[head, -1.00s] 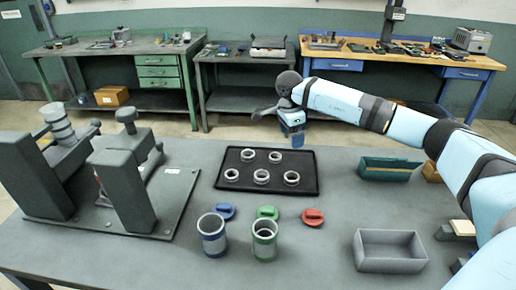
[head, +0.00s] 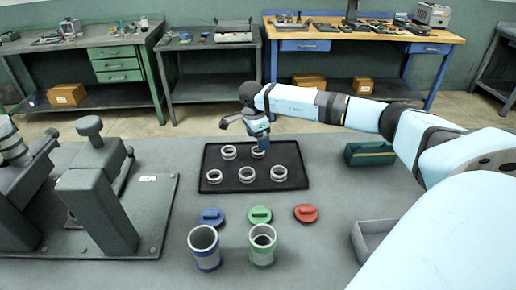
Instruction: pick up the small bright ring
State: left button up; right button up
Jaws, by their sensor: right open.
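Several metal rings lie on a black tray (head: 205,187) on the grey table. Two are in the back row, a back left ring (head: 229,153) and a back right ring (head: 257,154). The front row has a left ring (head: 214,176), a middle ring (head: 246,175) and a right ring (head: 278,174). They look alike in size and brightness, so I cannot tell which is the small bright one. My right gripper (head: 263,149) is open, pointing down at the back right ring and partly hiding it. I cannot tell whether they touch. My left gripper is out of view.
Blue (head: 211,217), green (head: 260,215) and red (head: 306,213) lids lie in front of the tray. A blue-banded cup (head: 204,249) and a green-banded cup (head: 262,246) stand nearer. The grinder (head: 100,190) is left; a green box (head: 369,154) and grey bin (head: 370,238) are right.

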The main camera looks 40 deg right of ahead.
notch_tip(320, 180, down, 5)
jog(key=shift+w+d+f, duration=0.1)
jog(key=shift+w+d, duration=0.05)
jog(key=shift+c, duration=0.4)
jog(key=c, duration=0.9)
